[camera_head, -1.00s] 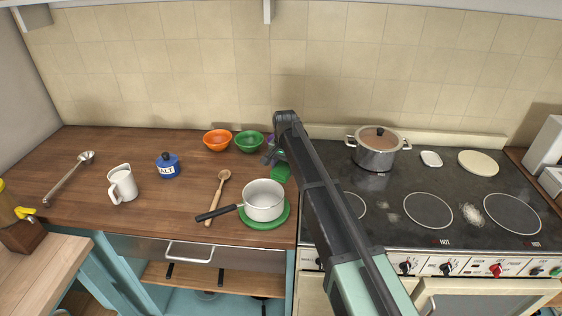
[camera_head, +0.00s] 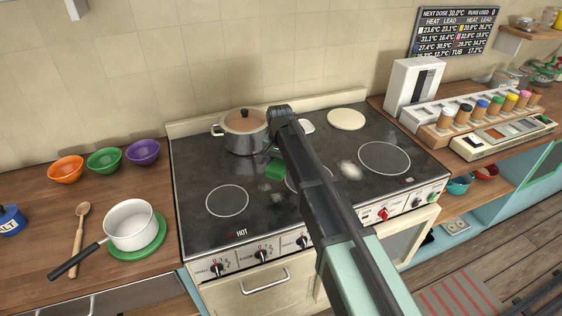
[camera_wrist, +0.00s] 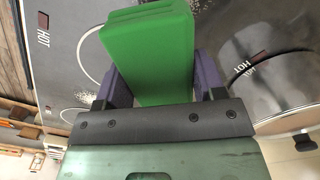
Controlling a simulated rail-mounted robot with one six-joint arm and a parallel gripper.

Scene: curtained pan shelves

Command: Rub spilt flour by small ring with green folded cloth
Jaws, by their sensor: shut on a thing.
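The green folded cloth shows in the head view (camera_head: 275,170) and fills the top middle of the wrist view (camera_wrist: 150,50). My gripper (camera_wrist: 152,88) is shut on it, with a purple finger on each side. In the head view my arm hides most of the gripper. The cloth appears over the black hob, in front of the pot; I cannot tell whether it touches the hob. A white flour patch (camera_head: 349,170) lies right of my arm, beside the right cooking ring (camera_head: 385,158). A fainter smudge (camera_head: 278,197) lies between the left ring (camera_head: 227,200) and a ring partly hidden by my arm.
A lidded steel pot (camera_head: 244,132) stands at the hob's back left. A cream disc (camera_head: 346,119) lies at the back right. A white saucepan (camera_head: 130,224) sits on a green mat left of the stove. A spice rack (camera_head: 480,115) stands on the right counter.

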